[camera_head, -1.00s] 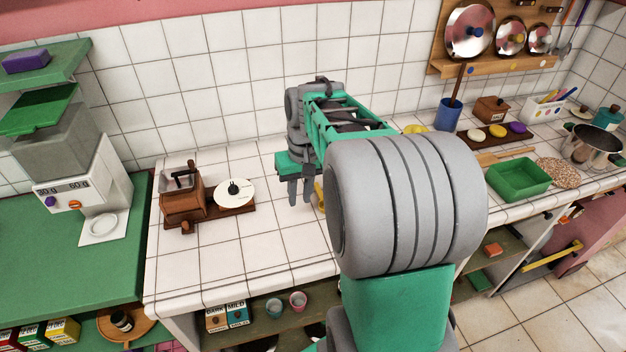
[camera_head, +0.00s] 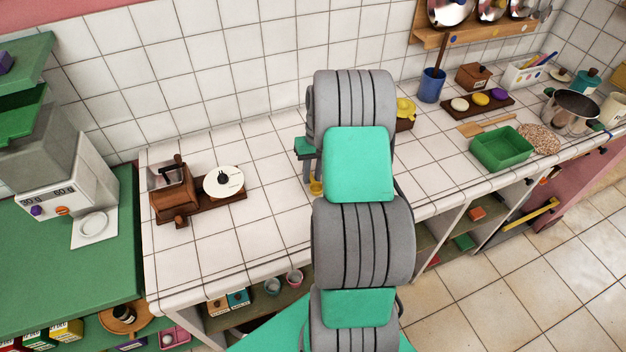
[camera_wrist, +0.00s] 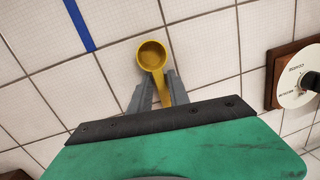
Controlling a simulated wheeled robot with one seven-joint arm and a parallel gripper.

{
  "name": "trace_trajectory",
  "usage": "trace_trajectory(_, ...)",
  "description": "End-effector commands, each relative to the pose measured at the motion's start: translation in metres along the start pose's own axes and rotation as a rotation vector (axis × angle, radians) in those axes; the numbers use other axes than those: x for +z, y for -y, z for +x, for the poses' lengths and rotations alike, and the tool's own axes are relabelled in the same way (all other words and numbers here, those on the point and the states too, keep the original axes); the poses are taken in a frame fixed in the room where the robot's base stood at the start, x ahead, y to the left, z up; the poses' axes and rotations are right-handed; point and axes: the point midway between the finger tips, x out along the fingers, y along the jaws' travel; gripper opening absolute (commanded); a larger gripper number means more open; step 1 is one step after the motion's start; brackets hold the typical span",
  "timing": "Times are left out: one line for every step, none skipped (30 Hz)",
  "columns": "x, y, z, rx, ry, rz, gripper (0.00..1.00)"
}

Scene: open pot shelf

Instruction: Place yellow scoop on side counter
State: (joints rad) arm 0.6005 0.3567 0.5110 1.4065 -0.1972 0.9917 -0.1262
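The yellow scoop (camera_wrist: 152,55) shows in the wrist view with its round bowl beyond my fingertips. Its handle runs back between the fingers. My gripper (camera_wrist: 160,82) is shut on that handle. In the head view the scoop (camera_head: 316,187) shows as a small yellow patch beside my gripper (camera_head: 309,172), above the white tiled counter (camera_head: 265,215); most of both is hidden behind my arm. I cannot tell the scoop's exact height over the tiles. A green counter (camera_head: 35,275) adjoins at the left.
A wooden grinder (camera_head: 172,195) with a white dial (camera_head: 223,182) stands left of my gripper; the dial (camera_wrist: 300,78) also shows in the wrist view. A scale (camera_head: 75,190) stands on the green counter. A green tray (camera_head: 501,148) lies right. Tiles between grinder and arm are clear.

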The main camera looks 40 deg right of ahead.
Motion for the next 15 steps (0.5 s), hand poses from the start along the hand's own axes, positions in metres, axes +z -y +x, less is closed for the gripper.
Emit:
trace_trajectory(-0.0001, -0.0003, 0.0002, 0.0, 0.0, 0.001, 0.22)
trace_trajectory(0.0, -0.0004, 0.0002, 0.0, 0.0, 0.001, 0.22)
trace_trajectory(0.0, -0.0005, 0.0001, 0.0, 0.0, 0.001, 0.2)
trace_trajectory(0.0001, -0.001, 0.0, 0.0, 0.0, 0.002, 0.17)
trace_trajectory(0.0001, -0.0011, 0.0, 0.0, 0.0, 0.002, 0.15)
trace_trajectory(0.0001, -0.0012, -0.0001, 0.0, 0.0, 0.002, 0.12)
trace_trajectory(0.0001, -0.0012, -0.0001, 0.0, 0.0, 0.002, 0.09)
trace_trajectory(0.0001, -0.0011, -0.0001, 0.0, 0.0, 0.002, 0.07)
trace_trajectory(0.0002, -0.0011, -0.0001, 0.0, 0.0, 0.002, 0.03)
trace_trajectory(0.0002, -0.0011, -0.0001, 0.0, 0.0, 0.002, 0.01)
trace_trajectory(0.0002, -0.0011, -0.0001, 0.0, 0.0, 0.002, 0.0)
trace_trajectory(0.0002, -0.001, -0.0001, 0.0, 0.0, 0.002, 0.0)
trace_trajectory(0.0002, -0.001, -0.0001, 0.0, 0.0, 0.002, 0.0)
trace_trajectory(0.0002, -0.001, -0.0001, 0.0, 0.0, 0.002, 0.0)
trace_trajectory(0.0003, -0.001, 0.0, 0.0, 0.0, 0.002, 0.0)
